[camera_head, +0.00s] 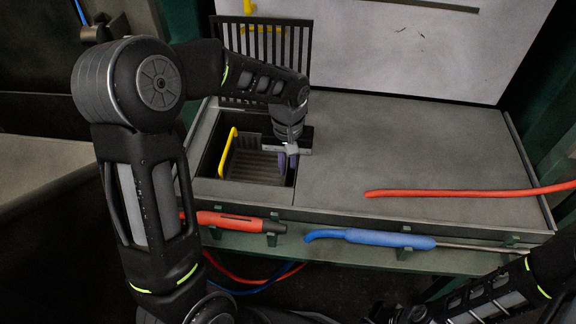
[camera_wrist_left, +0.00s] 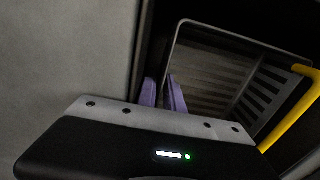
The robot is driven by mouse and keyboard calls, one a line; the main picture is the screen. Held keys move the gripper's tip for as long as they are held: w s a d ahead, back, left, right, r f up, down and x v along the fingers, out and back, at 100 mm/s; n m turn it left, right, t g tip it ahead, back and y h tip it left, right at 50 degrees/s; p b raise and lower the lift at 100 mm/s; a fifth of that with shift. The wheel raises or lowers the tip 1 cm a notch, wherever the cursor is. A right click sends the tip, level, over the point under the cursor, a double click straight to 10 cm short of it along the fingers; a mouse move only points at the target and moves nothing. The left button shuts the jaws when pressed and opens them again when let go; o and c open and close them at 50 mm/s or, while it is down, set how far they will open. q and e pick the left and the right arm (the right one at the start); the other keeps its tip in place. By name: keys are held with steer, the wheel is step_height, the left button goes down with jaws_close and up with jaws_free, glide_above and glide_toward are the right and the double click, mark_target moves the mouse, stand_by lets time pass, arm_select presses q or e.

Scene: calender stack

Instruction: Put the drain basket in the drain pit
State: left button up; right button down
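The drain basket (camera_head: 255,164) is a dark slatted box with a yellow handle (camera_head: 228,152) at its left side. It sits in the drain pit (camera_head: 207,150), the square opening at the left of the grey table; how deep it sits is hard to tell. My left gripper (camera_head: 287,160) points down at the basket's right side. In the left wrist view its purple fingers (camera_wrist_left: 163,94) are close together, with the basket's thin rim (camera_wrist_left: 172,45) running between them. The basket's slatted inside and yellow handle (camera_wrist_left: 295,110) also show there. My right gripper is not visible.
A dark slatted grate (camera_head: 262,60) with a yellow handle stands upright behind the pit. A red rod (camera_head: 450,192) lies on the bare tabletop (camera_head: 400,140). Red (camera_head: 230,220) and blue (camera_head: 375,238) handled tools lie along the front ledge. A whitish panel stands behind.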

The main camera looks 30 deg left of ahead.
arm_select(q)
step_height(320, 180, up, 12)
steer(key=shift+f+p, duration=0.1)
steer(key=shift+p, duration=0.95)
stand_by(0.8)
